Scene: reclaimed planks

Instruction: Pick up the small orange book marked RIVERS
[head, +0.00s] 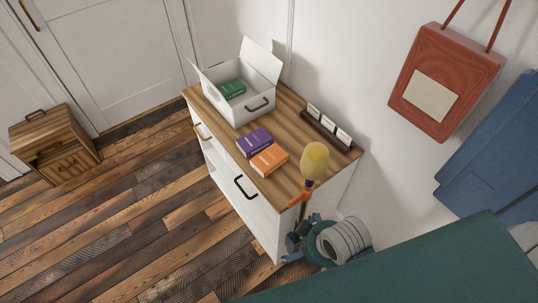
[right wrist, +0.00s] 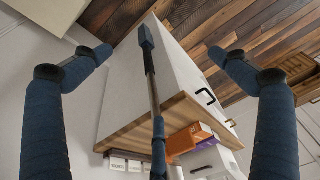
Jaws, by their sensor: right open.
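The small orange book (head: 269,160) lies flat on the wooden top of a white cabinet (head: 295,170), next to a purple book (head: 254,143). Its lettering is too small to read. In the right wrist view the orange book (right wrist: 186,141) shows edge-on at the cabinet top, beyond my fingers. My right gripper (head: 300,238) is low beside the cabinet's near end, apart from the book. In its own view the right gripper (right wrist: 160,54) has its blue fingers spread wide, with nothing held between them. My left gripper is not in view.
A white open box (head: 238,108) with a green book (head: 232,89) stands farther back. A dark rack (head: 326,132) holding white cards stands by the wall. A yellow rounded shape (head: 314,160) rises before the cabinet's near corner; its support is unclear. A red bag (head: 445,75) hangs at right.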

